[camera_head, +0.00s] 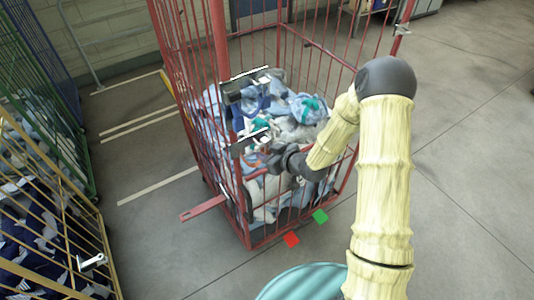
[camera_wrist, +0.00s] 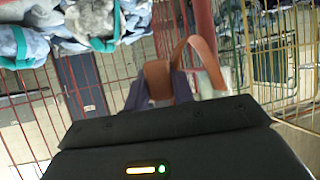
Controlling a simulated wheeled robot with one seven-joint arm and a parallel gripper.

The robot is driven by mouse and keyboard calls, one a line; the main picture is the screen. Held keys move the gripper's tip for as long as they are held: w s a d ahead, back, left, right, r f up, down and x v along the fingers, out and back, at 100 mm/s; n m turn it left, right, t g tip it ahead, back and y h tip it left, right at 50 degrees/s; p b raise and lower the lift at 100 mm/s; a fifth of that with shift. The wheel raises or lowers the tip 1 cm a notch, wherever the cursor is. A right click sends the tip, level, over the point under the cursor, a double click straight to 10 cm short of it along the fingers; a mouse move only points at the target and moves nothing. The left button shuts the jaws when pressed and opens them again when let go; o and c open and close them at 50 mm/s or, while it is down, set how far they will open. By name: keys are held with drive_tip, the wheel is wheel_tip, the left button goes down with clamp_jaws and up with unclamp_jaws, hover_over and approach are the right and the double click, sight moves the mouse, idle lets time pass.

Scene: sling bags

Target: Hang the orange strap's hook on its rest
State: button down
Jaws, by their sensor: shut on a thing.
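The orange-brown strap (camera_wrist: 204,56) shows in the wrist view as a loop rising from between my gripper's dark fingers (camera_wrist: 160,88). My gripper is shut on it. Two dark brackets with pale edges, an upper one (camera_head: 244,88) and a lower one (camera_head: 252,142), are on the red cage's left side. I cannot tell which, if either, is the strap's rest.
The red cage (camera_head: 222,50) holds a heap of blue and white bags (camera_head: 300,108). A red bar (camera_head: 203,208) juts from its lower left. A yellow cage (camera_head: 105,240) with a pale latch (camera_head: 92,262) stands at left. Open floor (camera_head: 460,150) lies at right.

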drive_tip(key=c, duration=0.7)
unclamp_jaws()
drive_tip(key=shift+s, duration=0.1)
drive_tip(key=s+d+b, duration=0.1)
drive_tip(key=s+d, duration=0.3)
drive_tip(key=s, duration=0.1)
drive_tip(key=shift+s+b, duration=0.3)
idle(0.6)
idle(0.4)
drive_tip(key=s+d+r+m+g+h, duration=0.1)
drive_tip(key=s+d+r+m+h, duration=0.15)
drive_tip(key=d+h, duration=0.2)
drive_tip(key=s+d+r+m+g+h, duration=0.2)
drive_tip(key=d+r+h, duration=0.1)
drive_tip(key=d, duration=0.3)
drive_tip(key=s+d+r+m+g, duration=0.1)
drive_tip(key=s+r+m, duration=0.1)
drive_tip(key=s, duration=0.3)
drive_tip(key=s+d+r+m+g+h, duration=0.1)
drive_tip(key=s+r+m+g, duration=0.1)
drive_tip(key=s+r, duration=0.2)
drive_tip(key=shift+s+d+r, duration=0.2)
drive_tip(key=shift+s+d, duration=0.15)
drive_tip(key=shift+s, duration=0.9)
